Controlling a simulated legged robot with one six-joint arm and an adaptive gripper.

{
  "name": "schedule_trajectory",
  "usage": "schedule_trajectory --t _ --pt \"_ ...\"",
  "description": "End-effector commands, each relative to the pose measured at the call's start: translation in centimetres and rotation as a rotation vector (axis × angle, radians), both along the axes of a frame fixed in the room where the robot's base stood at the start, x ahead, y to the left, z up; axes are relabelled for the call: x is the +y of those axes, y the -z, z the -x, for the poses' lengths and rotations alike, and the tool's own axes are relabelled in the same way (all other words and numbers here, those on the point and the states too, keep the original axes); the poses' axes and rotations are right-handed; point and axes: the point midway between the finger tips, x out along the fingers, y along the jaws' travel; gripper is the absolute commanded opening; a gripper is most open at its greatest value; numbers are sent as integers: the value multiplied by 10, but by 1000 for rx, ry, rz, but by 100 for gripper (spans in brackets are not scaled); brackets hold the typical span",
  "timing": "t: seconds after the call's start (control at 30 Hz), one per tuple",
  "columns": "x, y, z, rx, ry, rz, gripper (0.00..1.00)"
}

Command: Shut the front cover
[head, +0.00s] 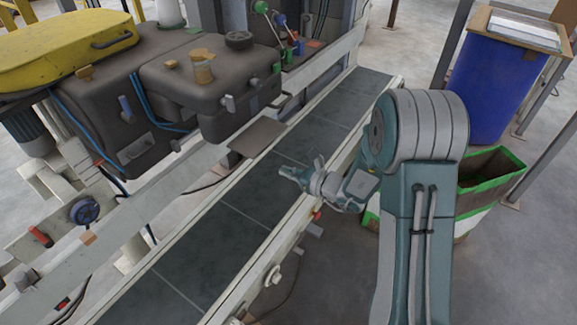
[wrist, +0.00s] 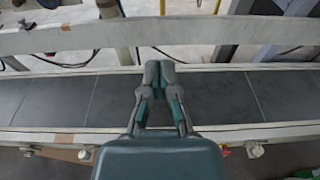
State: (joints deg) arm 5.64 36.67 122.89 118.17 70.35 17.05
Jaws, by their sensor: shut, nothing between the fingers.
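The pellet bagger's dark grey housing (head: 205,85) stands at the upper left in the head view, beyond the conveyor. A flat brownish-grey plate (head: 258,136) sticks out below it over the belt's far edge. I cannot tell which part is the front cover or whether it is open. My gripper (head: 284,172) is over the conveyor belt, to the right of and nearer than the plate, apart from it. In the wrist view my gripper (wrist: 159,68) is shut with its fingertips together and empty. No cover shows in the wrist view.
The conveyor belt (head: 240,215) runs diagonally with pale side rails. A yellow lid (head: 65,45) tops the machine at left; coloured knobs (head: 262,8) stand behind. A blue bin (head: 490,85) and a green-edged box (head: 490,165) stand at right. The belt is bare.

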Motion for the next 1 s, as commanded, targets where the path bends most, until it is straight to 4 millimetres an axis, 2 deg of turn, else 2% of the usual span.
schedule_trajectory --t 0.4,0.5,0.7,1.0 --pt "56 12 -44 -1 -3 2 0" --pt "53 -4 -43 -6 0 1 0" --pt "50 -24 -40 -2 0 2 0" --pt "49 -28 -39 0 0 1 0"
